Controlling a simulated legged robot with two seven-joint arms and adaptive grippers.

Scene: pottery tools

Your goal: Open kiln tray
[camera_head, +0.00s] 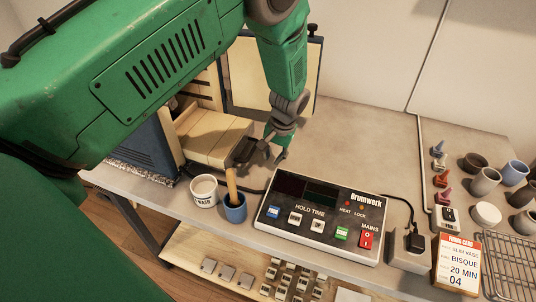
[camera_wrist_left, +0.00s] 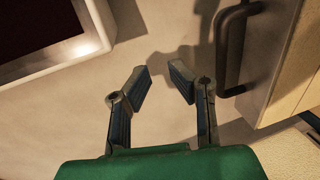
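The kiln (camera_head: 150,150) stands at the left with its door (camera_head: 270,75) open. Its cream tray (camera_head: 212,135), with a plank-like top, shows at the opening and is partly hidden by my green left arm. In the left wrist view the tray's pale front (camera_wrist_left: 285,65) carries a dark bar handle (camera_wrist_left: 235,45). My left gripper (camera_head: 266,153) is just right of the tray front, low over the table. In the wrist view the left gripper (camera_wrist_left: 161,85) is open and empty, its fingers apart and left of the handle, not around it. My right gripper is not in view.
A white cup (camera_head: 204,192) and a blue cup (camera_head: 235,210) holding a wooden stick stand in front of the tray. The control box (camera_head: 318,217) lies right of them. Several small pots and a wire rack (camera_head: 510,265) fill the right end. The table behind the box is clear.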

